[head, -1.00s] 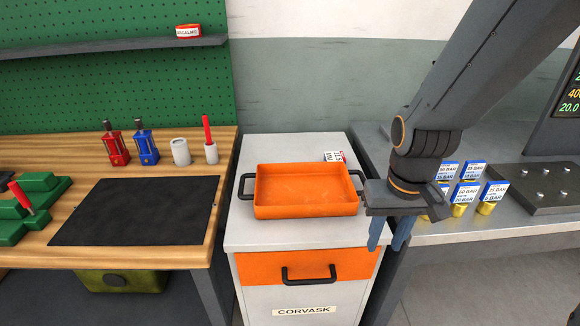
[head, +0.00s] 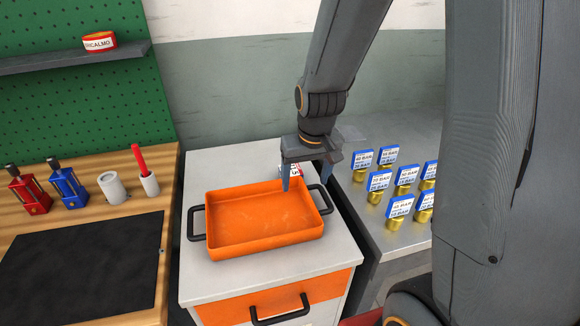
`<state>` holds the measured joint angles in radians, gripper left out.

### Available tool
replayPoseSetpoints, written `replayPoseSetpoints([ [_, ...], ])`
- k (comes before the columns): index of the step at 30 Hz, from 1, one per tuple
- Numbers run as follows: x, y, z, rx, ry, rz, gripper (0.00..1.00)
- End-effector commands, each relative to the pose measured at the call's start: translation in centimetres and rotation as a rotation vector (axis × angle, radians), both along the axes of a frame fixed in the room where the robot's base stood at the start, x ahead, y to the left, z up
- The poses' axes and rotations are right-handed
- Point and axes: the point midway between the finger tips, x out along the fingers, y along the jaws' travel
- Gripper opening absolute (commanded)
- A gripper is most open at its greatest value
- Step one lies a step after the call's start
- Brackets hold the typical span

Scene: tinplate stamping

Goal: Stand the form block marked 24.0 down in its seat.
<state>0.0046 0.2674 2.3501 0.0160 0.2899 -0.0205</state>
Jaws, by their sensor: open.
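I cannot make out a form block marked 24.0 or its seat in the head view. My gripper (head: 306,174) points down over the back right part of the orange tray (head: 222,245). Its fingers are apart, with no block seen between them. A small item with a white and red label (head: 296,170) shows behind the fingers, partly hidden; its marking is not readable.
The tray has black handles and sits on a grey drawer cabinet (head: 200,287). Several blue-labelled brass pieces (head: 379,180) stand on the right bench.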

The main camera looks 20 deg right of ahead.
Motion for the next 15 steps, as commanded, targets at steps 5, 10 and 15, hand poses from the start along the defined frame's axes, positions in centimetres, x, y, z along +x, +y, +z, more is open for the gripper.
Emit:
replayPoseSetpoints([
  [5,6.6,-0.2,0.6,-0.002,-0.098,-0.002,0.72],
  [10,9.8,-0.3,0.4,-0.003,-0.150,-0.001,0.72],
  [15,10.7,-0.3,-0.6,-0.004,-0.158,-0.001,0.72],
])
